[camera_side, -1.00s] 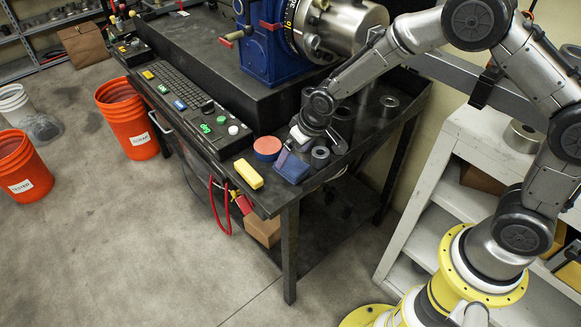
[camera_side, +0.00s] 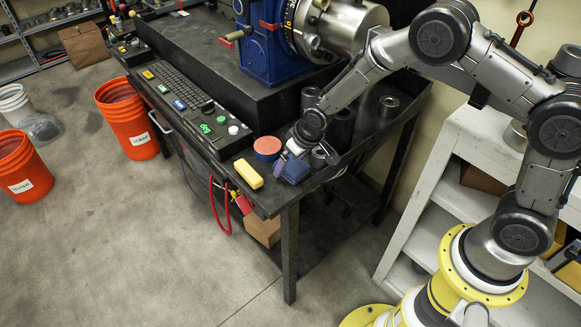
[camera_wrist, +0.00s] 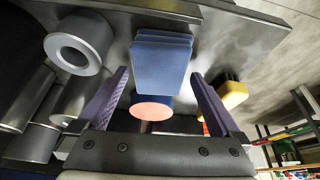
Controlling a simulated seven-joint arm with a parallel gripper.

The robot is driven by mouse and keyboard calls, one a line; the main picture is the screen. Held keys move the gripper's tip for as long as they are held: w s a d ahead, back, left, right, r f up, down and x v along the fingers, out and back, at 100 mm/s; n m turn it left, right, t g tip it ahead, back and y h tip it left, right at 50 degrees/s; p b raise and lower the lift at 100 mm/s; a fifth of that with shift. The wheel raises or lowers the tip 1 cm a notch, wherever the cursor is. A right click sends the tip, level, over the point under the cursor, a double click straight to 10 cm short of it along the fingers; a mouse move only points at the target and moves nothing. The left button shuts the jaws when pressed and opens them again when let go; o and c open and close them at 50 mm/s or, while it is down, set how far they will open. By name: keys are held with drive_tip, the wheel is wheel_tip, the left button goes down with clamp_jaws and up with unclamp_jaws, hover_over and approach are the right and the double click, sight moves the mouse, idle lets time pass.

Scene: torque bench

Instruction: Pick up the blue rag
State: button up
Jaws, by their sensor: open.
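The blue rag (camera_side: 294,171), a folded stack, lies on the dark bench top near its front corner. In the wrist view the rag (camera_wrist: 161,63) sits ahead, between the lines of my two purple fingers. My gripper (camera_side: 302,158) is low over the bench at the rag, its jaws open; it also shows in the wrist view (camera_wrist: 160,88). A finger hides part of the rag in the side view. I cannot tell whether the fingers touch it.
A red-topped round tin (camera_side: 267,146) and a yellow block (camera_side: 248,174) are left of the rag. A grey metal ring (camera_wrist: 78,47) and several metal cylinders (camera_side: 341,127) stand close by. The bench edge is near. A control panel (camera_side: 215,128) is to the left.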

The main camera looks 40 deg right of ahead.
sight(292, 164)
drive_tip(key=shift+f, duration=0.2)
idle(0.3)
drive_tip(key=c, duration=1.3)
drive_tip(key=shift+r, duration=0.15)
drive_tip(key=shift+r, duration=0.6)
wheel_tip(292, 164, up, 3)
drive_tip(key=shift+f, duration=0.15)
drive_tip(key=s+r, duration=0.3)
drive_tip(key=s, duration=0.1)
drive_tip(key=s+d+r, duration=0.1)
drive_tip(key=s+r, duration=0.2)
drive_tip(key=s, duration=0.2)
drive_tip(key=s+d+r, duration=0.1)
drive_tip(key=s+r, duration=0.2)
drive_tip(key=s, duration=0.2)
drive_tip(key=shift+r, duration=0.15)
